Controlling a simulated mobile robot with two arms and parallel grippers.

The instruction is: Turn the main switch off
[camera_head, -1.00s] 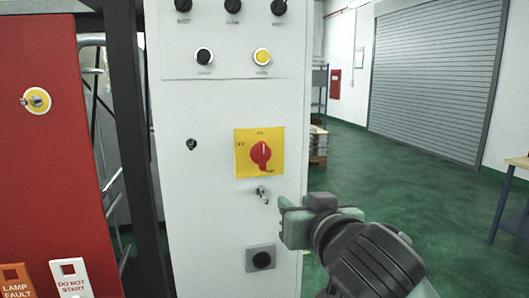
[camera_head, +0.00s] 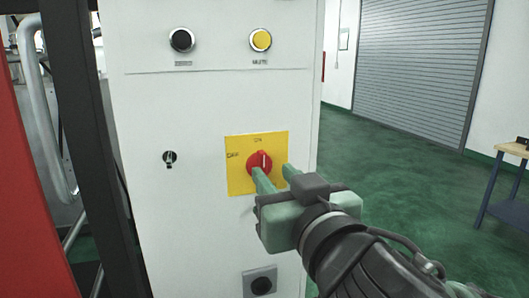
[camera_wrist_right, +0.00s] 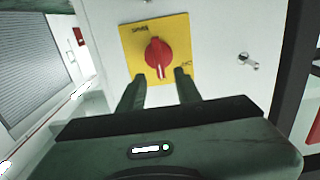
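The main switch is a red rotary knob (camera_head: 259,163) on a yellow square plate (camera_head: 238,182) on the front of a white cabinet. Its white pointer mark stands roughly upright, towards the label at the plate's top. My right gripper (camera_head: 273,176) is in front of the plate's lower part, fingers open and pointing at the knob. In the right wrist view the knob (camera_wrist_right: 157,53) lies just beyond and between the two fingertips (camera_wrist_right: 160,76), with nothing between the fingers. Whether the fingers touch the knob cannot be told. My left gripper is not in view.
A dark post and red panel (camera_head: 30,200) stand left. Green floor is free at right, with a table (camera_head: 510,165).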

